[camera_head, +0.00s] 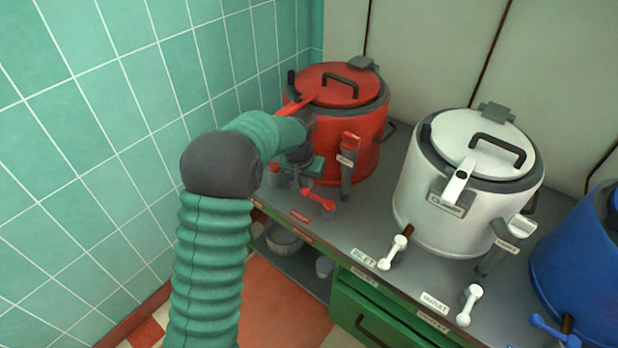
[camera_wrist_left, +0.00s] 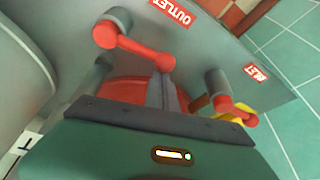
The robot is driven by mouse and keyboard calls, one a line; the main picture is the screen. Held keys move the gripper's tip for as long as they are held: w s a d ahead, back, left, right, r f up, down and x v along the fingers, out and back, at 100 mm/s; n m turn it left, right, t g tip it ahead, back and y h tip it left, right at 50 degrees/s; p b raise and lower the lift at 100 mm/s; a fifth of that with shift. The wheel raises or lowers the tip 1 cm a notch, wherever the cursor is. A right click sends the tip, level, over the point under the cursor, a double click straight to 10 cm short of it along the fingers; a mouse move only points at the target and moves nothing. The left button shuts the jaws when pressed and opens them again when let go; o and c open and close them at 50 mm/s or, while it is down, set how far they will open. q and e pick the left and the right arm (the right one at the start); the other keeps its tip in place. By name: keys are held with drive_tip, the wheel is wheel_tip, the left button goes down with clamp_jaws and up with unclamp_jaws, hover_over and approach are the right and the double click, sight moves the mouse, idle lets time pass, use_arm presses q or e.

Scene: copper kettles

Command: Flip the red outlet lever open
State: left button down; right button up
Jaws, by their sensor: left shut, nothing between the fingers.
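The red kettle (camera_head: 350,142) stands at the back of the counter. Its red outlet lever (camera_head: 318,199) sticks out low in front of it. In the left wrist view the outlet lever (camera_wrist_left: 135,46) lies beside the red OUTLET label (camera_wrist_left: 172,12). My left gripper (camera_head: 302,180) is in front of the kettle, shut and empty. In the wrist view its fingertips (camera_wrist_left: 161,78) are close to the lever's right end; I cannot tell whether they touch. The red inlet lever (camera_wrist_left: 235,110) is to the right, partly hidden by my gripper. My right gripper is not in view.
A white kettle (camera_head: 425,205) with white levers stands to the right, and a blue kettle (camera_head: 575,270) is at the right edge. A tiled wall (camera_head: 100,120) is on the left. A shelf with a metal bowl (camera_head: 284,238) is below the counter.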

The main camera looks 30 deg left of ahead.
use_arm(q)
drive_tip(key=shift+s+r+n+y+p, duration=0.2)
drive_tip(key=shift+s+n+y+p, duration=0.1)
drive_tip(key=shift+s+n+p, duration=0.25)
drive_tip(key=s+n+p, duration=0.1)
drive_tip(key=n+p, duration=0.1)
drive_tip(key=s+n+y+p, duration=0.1)
drive_tip(key=s+n+p, duration=0.1)
drive_tip(key=s+n+g+p, duration=0.1)
drive_tip(key=n+p, duration=0.1)
drive_tip(key=p, duration=0.1)
drive_tip(key=shift+s+d+r+y, duration=0.2)
drive_tip(key=shift+d+y, duration=0.1)
drive_tip(key=shift+d, duration=0.1)
drive_tip(key=s+n+p, duration=0.1)
drive_tip(key=n+p, duration=0.1)
drive_tip(key=s+d+n+g+p, duration=0.1)
drive_tip(key=p, duration=0.1)
drive_tip(key=s+d+n+g+y+p, duration=0.1)
drive_tip(key=n+p, duration=0.1)
drive_tip(key=shift+d+n+p, duration=0.25)
drive_tip(key=shift+n+p, duration=0.05)
drive_tip(key=shift+n, duration=0.05)
drive_tip(key=shift+s+d+f+n+g+p, duration=0.25)
drive_tip(key=shift+s+d+n+p, duration=0.15)
drive_tip(key=shift+d+n+p, duration=0.45)
drive_tip(key=shift+s+d+f+n+g+p, duration=0.1)
drive_tip(key=shift+s+d+n+g+p, duration=0.15)
drive_tip(key=shift+s+d+n+p, duration=0.45)
drive_tip(key=shift+w, duration=0.3)
